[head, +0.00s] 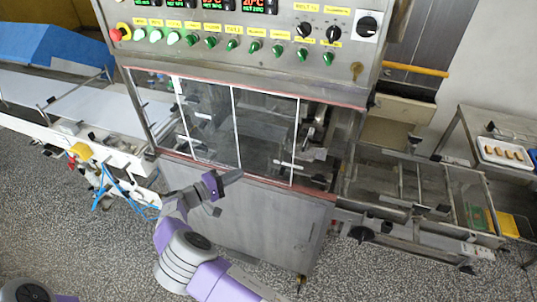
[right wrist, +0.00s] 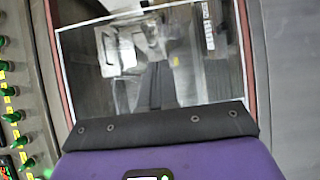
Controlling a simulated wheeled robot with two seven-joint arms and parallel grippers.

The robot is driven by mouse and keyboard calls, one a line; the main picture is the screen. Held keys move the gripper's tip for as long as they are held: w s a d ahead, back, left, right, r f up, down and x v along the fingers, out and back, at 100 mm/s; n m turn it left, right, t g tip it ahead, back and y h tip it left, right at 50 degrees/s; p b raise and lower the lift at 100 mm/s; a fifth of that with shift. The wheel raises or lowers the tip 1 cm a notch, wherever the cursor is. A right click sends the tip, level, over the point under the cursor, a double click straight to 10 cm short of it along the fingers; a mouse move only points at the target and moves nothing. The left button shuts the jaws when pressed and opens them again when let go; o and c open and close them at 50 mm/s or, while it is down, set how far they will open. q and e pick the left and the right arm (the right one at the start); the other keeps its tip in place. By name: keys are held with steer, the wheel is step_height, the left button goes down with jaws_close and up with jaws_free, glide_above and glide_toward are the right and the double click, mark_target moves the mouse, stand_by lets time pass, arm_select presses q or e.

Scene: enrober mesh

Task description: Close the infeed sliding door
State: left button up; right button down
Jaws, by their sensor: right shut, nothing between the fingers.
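The enrober's front has sliding glass door panes with white edge strips under the control panel. The left pane (head: 210,120) and the right pane (head: 265,130) sit side by side around the middle strip. The bays at the far left and far right of the front look uncovered, though clear glass is hard to tell. Which pane is the infeed door is not marked. My right gripper (head: 232,177) is shut and empty, near the lower edge of the left pane; contact cannot be told. In the right wrist view, a white-edged pane (right wrist: 190,55) lies beyond its dark fingers (right wrist: 160,128). My left gripper is out of view.
The control panel (head: 240,35) with knobs and a red stop button (head: 120,33) overhangs the doors. A white conveyor (head: 60,95) with a blue cover (head: 50,45) joins at left. A metal frame conveyor (head: 410,190) extends right, near a tray of pieces (head: 505,153).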

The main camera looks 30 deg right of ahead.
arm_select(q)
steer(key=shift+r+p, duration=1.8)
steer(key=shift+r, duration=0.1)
arm_select(e)
steer(key=s+d+r, duration=0.1)
steer(key=d, duration=1.1)
steer(key=shift+d, duration=0.3)
steer(key=shift+s, duration=0.1)
